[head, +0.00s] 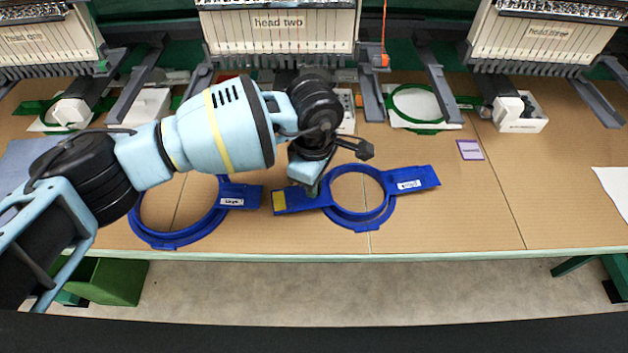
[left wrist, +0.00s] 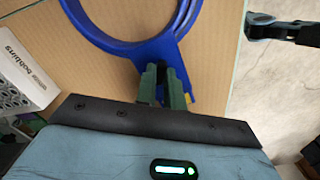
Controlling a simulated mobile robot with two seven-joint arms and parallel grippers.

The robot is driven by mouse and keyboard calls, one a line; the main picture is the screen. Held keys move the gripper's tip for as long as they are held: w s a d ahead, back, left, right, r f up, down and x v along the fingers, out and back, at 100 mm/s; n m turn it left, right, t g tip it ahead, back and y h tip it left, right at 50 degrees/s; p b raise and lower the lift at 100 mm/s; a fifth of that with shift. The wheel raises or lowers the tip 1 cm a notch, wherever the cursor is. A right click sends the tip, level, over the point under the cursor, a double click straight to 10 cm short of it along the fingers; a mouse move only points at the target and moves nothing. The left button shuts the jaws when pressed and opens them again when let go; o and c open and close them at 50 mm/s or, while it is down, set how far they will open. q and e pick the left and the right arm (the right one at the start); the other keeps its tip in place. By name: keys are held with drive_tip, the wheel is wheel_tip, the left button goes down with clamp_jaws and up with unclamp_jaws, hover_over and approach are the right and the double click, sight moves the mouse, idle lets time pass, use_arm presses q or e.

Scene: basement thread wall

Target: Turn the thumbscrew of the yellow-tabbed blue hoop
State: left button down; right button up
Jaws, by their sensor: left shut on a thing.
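The yellow-tabbed blue hoop (head: 360,221) lies flat on the table, its yellow tab (head: 279,201) on its left arm and a white label on its right arm. My left gripper (head: 310,186) is at the left side of its ring, beside the yellow tab. The thumbscrew is hidden between the fingers. A dark arm part (left wrist: 285,28), seemingly mine on the right, shows past the table edge; its jaws are unclear.
A second blue hoop (head: 180,236) with a white label lies just left, partly under my left arm. Embroidery heads (head: 281,27) stand along the back, with green hoops (head: 417,106) below. A purple card (head: 470,150) lies right.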

use_arm(q)
drive_tip(key=c, duration=1.5)
unclamp_jaws()
wheel_tip(320, 180, up, 7)
drive_tip(key=shift+f, duration=0.2)
drive_tip(key=shift+r, duration=0.55)
